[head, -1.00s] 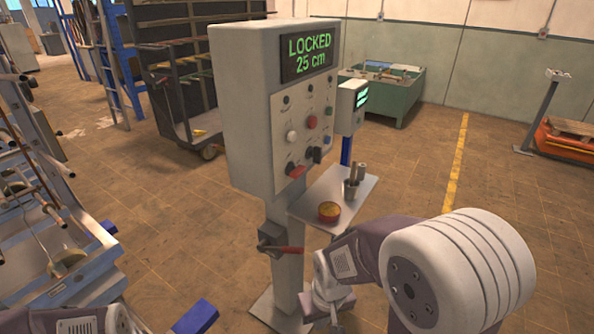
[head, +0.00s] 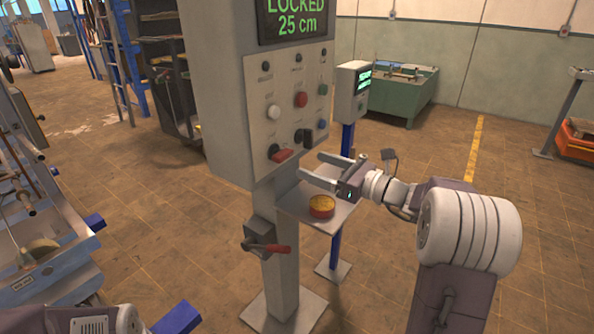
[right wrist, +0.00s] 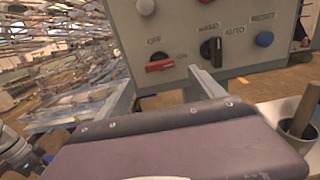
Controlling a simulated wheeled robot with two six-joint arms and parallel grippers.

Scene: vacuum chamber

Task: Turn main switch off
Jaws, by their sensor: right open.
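The grey control cabinet (head: 222,100) stands on a post in the middle of the head view. A red rotary switch (head: 281,156) sits low on its front panel. In the right wrist view the red switch (right wrist: 160,65) has OFF at its upper left and ON at its right, and its handle lies nearly level, towards ON. My right gripper (head: 303,164) is open and empty. Its fingers point left at the panel's lower part, just right of the red switch and apart from it.
A black selector switch (right wrist: 211,50) sits right of the red one. A small shelf (head: 290,203) below holds a red-rimmed tin (head: 321,206). A red lever (head: 268,248) juts from the post. A second small display box (head: 353,92) stands behind.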

